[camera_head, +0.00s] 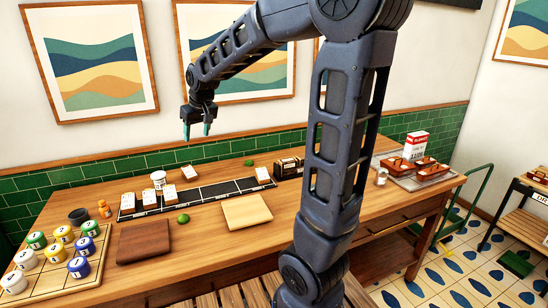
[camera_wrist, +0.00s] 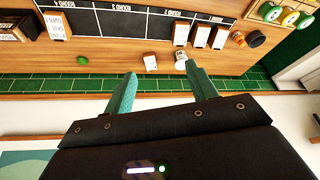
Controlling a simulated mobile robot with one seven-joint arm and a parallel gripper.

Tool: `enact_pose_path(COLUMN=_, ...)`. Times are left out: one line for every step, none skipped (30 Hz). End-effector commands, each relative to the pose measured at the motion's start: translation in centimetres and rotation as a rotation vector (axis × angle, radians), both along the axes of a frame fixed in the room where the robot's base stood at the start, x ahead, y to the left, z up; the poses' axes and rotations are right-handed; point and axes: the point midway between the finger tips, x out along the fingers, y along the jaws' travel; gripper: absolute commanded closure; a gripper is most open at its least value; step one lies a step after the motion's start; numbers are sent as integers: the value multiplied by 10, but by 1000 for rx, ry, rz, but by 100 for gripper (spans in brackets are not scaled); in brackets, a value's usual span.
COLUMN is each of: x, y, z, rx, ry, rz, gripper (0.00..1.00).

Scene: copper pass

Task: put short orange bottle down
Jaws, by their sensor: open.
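The short orange bottle (camera_head: 104,209) stands upright on the wooden table at the left, between a dark cup and the row of white-fronted blocks. In the wrist view the bottle (camera_wrist: 238,39) shows small at the upper right. My gripper (camera_head: 197,130) is raised above the back of the table, in front of the wall pictures. It is open, with its two teal fingers apart and nothing between them, as the wrist view of the gripper (camera_wrist: 160,72) also shows. It is well clear of the bottle.
The dark cup (camera_head: 79,216) is close beside the bottle. A long black board (camera_head: 205,193) carries several blocks. A tray of lidded jars (camera_head: 98,262), a brown board (camera_head: 144,243), a pale board (camera_head: 247,211) and a green lime (camera_head: 183,219) lie on the table. Bare wood shows between them.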

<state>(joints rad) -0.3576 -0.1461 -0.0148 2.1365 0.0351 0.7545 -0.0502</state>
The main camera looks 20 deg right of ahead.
Motion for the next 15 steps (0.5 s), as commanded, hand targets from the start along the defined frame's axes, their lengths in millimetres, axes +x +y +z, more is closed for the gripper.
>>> enact_pose_path(x=-13, y=-17, z=6, rx=1, ry=-3, rz=-23, gripper=43)
enact_pose_path(x=-21, y=-25, z=8, rx=1, ry=-3, rz=-35, gripper=43)
enact_pose_path(x=-31, y=-37, z=10, rx=1, ry=-5, rz=-52, gripper=43)
enact_pose_path(x=-39, y=-45, z=12, rx=1, ry=-5, rz=-65, gripper=43)
enact_pose_path(x=-48, y=-53, z=13, rx=0, ry=-4, rz=-77, gripper=43)
enact_pose_path(x=-58, y=-63, z=15, rx=0, ry=-4, rz=-94, gripper=43)
enact_pose_path(x=-67, y=-71, z=16, rx=0, ry=-6, rz=-106, gripper=43)
enact_pose_path(x=-75, y=-78, z=16, rx=-1, ry=-6, rz=-120, gripper=43)
enact_pose_path(x=-87, y=-88, z=17, rx=-1, ry=-6, rz=-136, gripper=43)
enact_pose_path(x=-95, y=-94, z=17, rx=-2, ry=-5, rz=-149, gripper=43)
enact_pose_path(x=-104, y=-101, z=17, rx=-1, ry=-7, rz=-162, gripper=43)
enact_pose_path(x=-115, y=-109, z=16, rx=-2, ry=-7, rz=-179, gripper=43)
enact_pose_path(x=-124, y=-116, z=16, rx=-3, ry=-7, rz=-192, gripper=43)
enact_pose_path(x=-133, y=-121, z=15, rx=-3, ry=-7, rz=-204, gripper=43)
enact_pose_path(x=-144, y=-129, z=14, rx=-4, ry=-8, rz=-221, gripper=43)
